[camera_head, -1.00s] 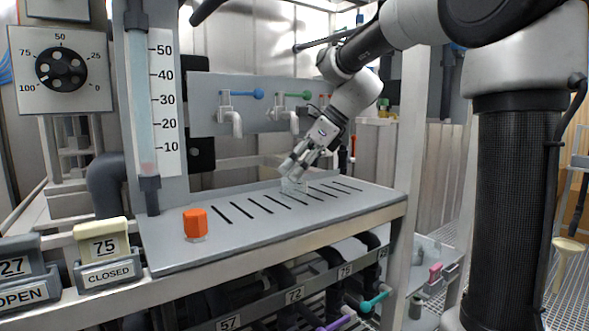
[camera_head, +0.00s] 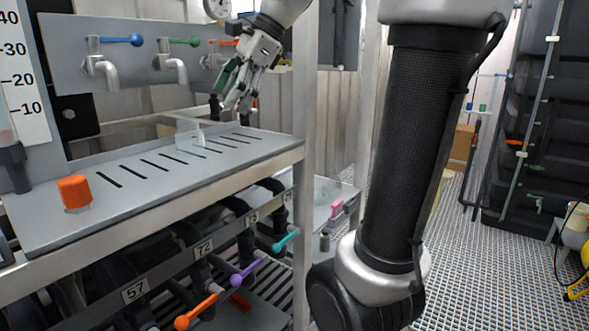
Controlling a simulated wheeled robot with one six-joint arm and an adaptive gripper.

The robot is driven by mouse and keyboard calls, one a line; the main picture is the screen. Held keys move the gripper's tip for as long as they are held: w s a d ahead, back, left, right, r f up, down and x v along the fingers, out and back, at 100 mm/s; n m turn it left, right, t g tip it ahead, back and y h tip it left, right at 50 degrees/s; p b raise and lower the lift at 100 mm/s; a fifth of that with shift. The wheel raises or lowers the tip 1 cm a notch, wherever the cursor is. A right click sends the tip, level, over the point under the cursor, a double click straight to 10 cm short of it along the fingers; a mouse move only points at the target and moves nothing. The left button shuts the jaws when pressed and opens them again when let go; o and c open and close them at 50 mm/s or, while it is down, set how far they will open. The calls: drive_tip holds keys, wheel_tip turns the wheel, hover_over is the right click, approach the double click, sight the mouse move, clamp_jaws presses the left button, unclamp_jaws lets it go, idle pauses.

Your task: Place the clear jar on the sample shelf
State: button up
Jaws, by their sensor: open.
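The clear jar (camera_head: 189,133) stands on the grey slotted shelf (camera_head: 140,195), towards its back and right of the middle. It is transparent and faint, and looks upright. My gripper (camera_head: 236,103) is above the back right of the shelf, up and to the right of the jar. Its fingers are apart with nothing between them, and it is clear of the jar.
Taps with blue (camera_head: 122,40) and green (camera_head: 184,41) handles project from the back panel. Coloured valve handles (camera_head: 250,272) stick out below the shelf. The shelf's front surface is mostly clear.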

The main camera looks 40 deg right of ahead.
drive_tip(key=s+d+f+n+h, duration=0.2)
drive_tip(key=s+d+f+n, duration=0.1)
drive_tip(key=s+f+n, duration=0.5)
drive_tip(key=s+d+f+n+h, duration=0.3)
drive_tip(key=s+d+f+n, duration=0.1)
drive_tip(key=s+f+n, duration=0.4)
drive_tip(key=s+n, duration=0.2)
drive_tip(key=n, duration=0.1)
drive_tip(key=shift+f+t, duration=0.3)
drive_tip(key=shift+t, duration=0.1)
